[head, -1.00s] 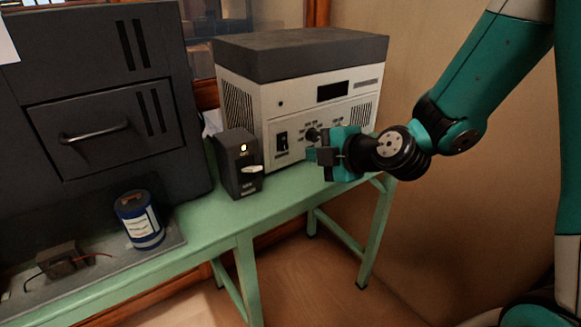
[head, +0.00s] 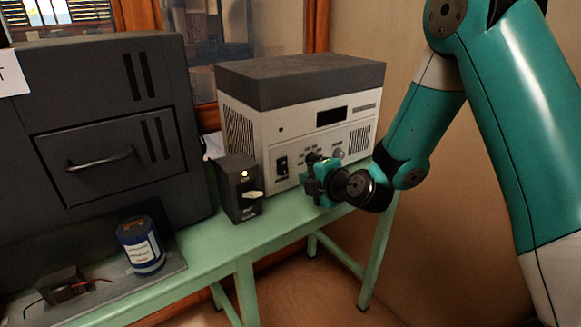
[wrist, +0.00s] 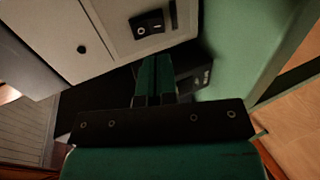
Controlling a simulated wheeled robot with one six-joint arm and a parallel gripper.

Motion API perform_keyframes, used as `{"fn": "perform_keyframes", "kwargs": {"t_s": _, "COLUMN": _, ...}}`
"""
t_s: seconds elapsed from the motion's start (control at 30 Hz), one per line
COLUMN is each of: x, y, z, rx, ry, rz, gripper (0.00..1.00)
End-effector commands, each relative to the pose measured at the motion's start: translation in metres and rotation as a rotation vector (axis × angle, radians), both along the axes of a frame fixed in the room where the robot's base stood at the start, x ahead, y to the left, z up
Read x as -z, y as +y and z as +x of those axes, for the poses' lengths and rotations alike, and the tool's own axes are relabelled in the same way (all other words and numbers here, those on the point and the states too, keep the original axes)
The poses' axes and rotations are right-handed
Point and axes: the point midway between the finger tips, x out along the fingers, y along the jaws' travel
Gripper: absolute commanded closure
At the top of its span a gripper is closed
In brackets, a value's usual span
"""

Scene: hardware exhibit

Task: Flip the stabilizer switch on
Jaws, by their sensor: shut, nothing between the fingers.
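The white unit with a dark top (head: 300,100) stands on the green table, and I take it for the stabilizer. Its black rocker switch (head: 282,165) is on the lower left of the front panel. The rocker switch also shows in the wrist view (wrist: 148,25), marked in white; its position is hard to read. My gripper (head: 306,184) is in front of the panel, to the right of and below the switch, apart from it. In the wrist view my gripper's green fingers (wrist: 155,62) are together, empty, and below the switch in the picture.
A small dark box (head: 240,188) with a lit lamp and pale lever stands left of my gripper. A blue can (head: 140,245) and a small wired block (head: 65,285) sit on a grey plate. A large dark cabinet (head: 105,130) is at left. The table (head: 200,260) is clear in front.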

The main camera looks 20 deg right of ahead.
Motion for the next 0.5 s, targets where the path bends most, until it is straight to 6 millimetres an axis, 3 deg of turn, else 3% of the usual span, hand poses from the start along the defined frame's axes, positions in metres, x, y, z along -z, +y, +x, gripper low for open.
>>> {"fn": "perform_keyframes", "kwargs": {"t_s": 0.23, "x": 0.014, "y": 0.016, "z": 0.045, "rx": -0.002, "ry": 0.0, "rz": 0.0, "gripper": 1.0}}
{"fn": "perform_keyframes", "kwargs": {"t_s": 0.5, "x": 0.025, "y": 0.023, "z": 0.068, "rx": 0.0, "ry": -0.001, "rz": 0.0, "gripper": 1.0}}
